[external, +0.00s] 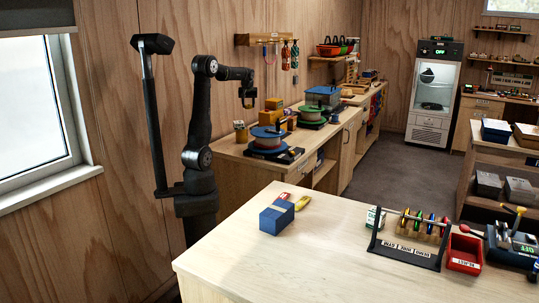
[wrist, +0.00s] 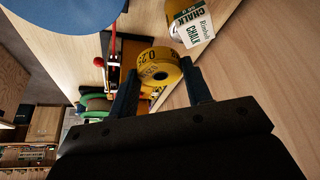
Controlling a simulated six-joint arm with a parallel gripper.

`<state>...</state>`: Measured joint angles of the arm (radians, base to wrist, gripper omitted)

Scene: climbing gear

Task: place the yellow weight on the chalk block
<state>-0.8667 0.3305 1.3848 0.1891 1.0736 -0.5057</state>
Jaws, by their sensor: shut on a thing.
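My gripper (external: 248,97) is raised above the back-left counter in the external view, pointing down. In the wrist view my gripper (wrist: 165,92) is shut on the yellow weight (wrist: 155,66), a round disc marked 0.25 with a hole in its middle. The weight is a small yellow spot (external: 248,104) in the external view. A white-labelled block reading CHALK (wrist: 192,20) stands on the wood counter, below and apart from the held weight. It appears to be the small orange and white block (external: 241,131) under my gripper. Its top is partly cut off in the wrist view.
A blue reel (external: 267,137) and a green reel (external: 312,112) stand on the counter to the right, with yellow boxes (external: 270,113) behind. A window is at left.

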